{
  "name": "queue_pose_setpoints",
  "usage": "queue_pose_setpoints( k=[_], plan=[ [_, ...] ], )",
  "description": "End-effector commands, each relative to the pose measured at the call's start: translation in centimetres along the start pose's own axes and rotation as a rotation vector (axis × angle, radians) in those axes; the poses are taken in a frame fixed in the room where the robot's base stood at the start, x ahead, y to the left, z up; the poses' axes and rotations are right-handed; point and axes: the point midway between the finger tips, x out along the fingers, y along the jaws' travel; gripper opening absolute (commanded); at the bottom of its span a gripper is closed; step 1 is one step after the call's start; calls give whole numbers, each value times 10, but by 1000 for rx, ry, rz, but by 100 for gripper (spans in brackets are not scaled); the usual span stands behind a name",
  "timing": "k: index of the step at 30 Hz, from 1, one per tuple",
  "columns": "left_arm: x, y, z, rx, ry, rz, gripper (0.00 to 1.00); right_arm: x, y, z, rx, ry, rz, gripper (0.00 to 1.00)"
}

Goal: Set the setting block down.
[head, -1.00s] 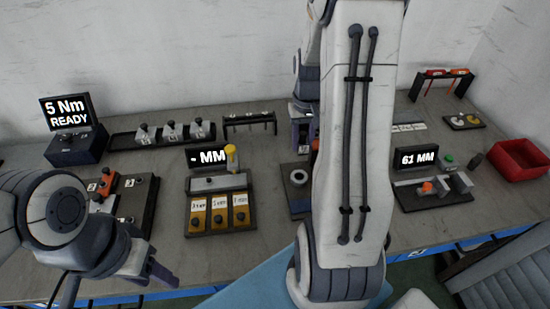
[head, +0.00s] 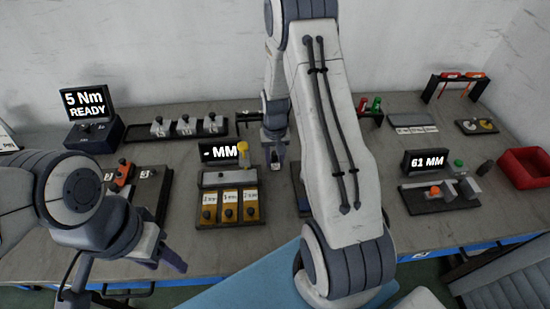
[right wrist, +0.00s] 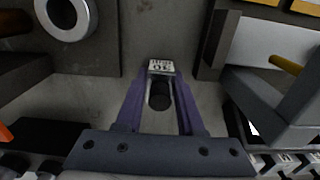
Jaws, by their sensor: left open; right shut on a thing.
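My right gripper (head: 277,160) is shut on a small block, the setting block (right wrist: 161,67), which has a white printed label and a dark round knob. In the right wrist view, the two purple fingers (right wrist: 158,108) stand on either side of it. The block is hard to make out in the head view. There, the right gripper is just right of the gauge with the "- MM" display (head: 219,152) and its yellow-topped post (head: 243,152). My left gripper (head: 165,258) is open and empty near the table's front edge.
A black rail (head: 143,138) with several knobbed metal blocks lies at the back left. A tray with yellow-labelled pieces (head: 228,207) is in front of the gauge. A metal ring (right wrist: 66,14) shows in the wrist view. A "61 MM" station (head: 427,161) and red bin (head: 525,168) are right.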

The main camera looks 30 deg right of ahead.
Motion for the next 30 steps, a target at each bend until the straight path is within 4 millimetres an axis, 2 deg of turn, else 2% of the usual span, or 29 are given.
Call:
queue_pose_setpoints(
  k=[10,11,12,13,23,26,30],
  plan=[
    [3,0,0,0,0,0,50,4,0,-1,0,2,0,0],
    [3,0,0,0,0,0,50,4,0,0,0,1,0,41],
    [2,0,0,0,0,0,50,3,0,0,0,1,0,56],
    [2,0,0,0,0,0,50,3,0,0,0,1,0,67],
    [1,0,0,0,0,0,50,1,0,0,0,1,0,67],
    [1,0,0,0,0,0,50,-5,0,-1,0,4,-1,67],
    [5,0,0,0,0,0,50,-28,0,-1,0,7,-1,67]
  ],
)
